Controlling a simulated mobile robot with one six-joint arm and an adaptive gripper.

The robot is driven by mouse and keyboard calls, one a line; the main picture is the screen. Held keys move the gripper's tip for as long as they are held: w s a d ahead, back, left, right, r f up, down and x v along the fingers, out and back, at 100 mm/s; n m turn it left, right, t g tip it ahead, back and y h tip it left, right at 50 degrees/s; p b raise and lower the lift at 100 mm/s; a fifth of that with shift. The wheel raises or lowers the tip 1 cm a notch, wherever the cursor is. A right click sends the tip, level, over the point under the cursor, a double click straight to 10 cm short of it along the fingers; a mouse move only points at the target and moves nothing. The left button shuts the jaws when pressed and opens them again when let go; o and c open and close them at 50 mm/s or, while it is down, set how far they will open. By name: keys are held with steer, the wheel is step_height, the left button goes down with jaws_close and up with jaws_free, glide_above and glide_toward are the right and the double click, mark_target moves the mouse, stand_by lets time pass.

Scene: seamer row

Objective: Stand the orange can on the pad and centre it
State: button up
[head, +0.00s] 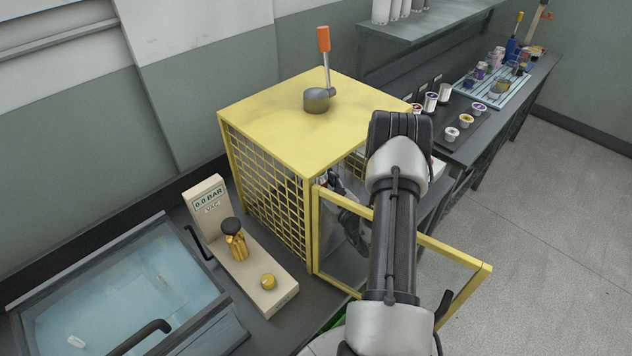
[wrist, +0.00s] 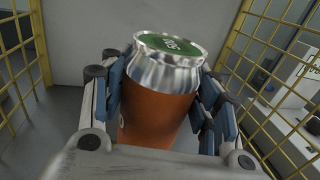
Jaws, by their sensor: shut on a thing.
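The orange can (wrist: 158,108) fills the middle of the wrist view. It has a silver shoulder and rim and a green top with pale lettering. My gripper (wrist: 162,92) is shut on it, with blue-padded fingers along both sides. The can's lower part is hidden behind my gripper. The yellow mesh cage shows on both sides of the can in the wrist view. I cannot make out the pad in either view.
The cage's framed door (head: 455,258) stands open around my arm. An orange-handled lever (head: 324,45) rises from the cage roof. A gauge stand (head: 238,262) and a water tank (head: 125,300) are at left. Cups and a blue rack (head: 495,92) stand on the right-hand bench.

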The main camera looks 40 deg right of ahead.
steer(key=o, duration=1)
steer(key=shift+f, duration=0.2)
steer(key=o, duration=0.5)
steer(key=shift+r, duration=0.2)
steer(key=shift+s, duration=0.35)
steer(key=s+a+p, duration=0.1)
steer(key=s+p, duration=0.1)
steer(key=s, duration=0.9)
steer(key=shift+s+a, duration=0.15)
steer(key=shift+a, duration=0.05)
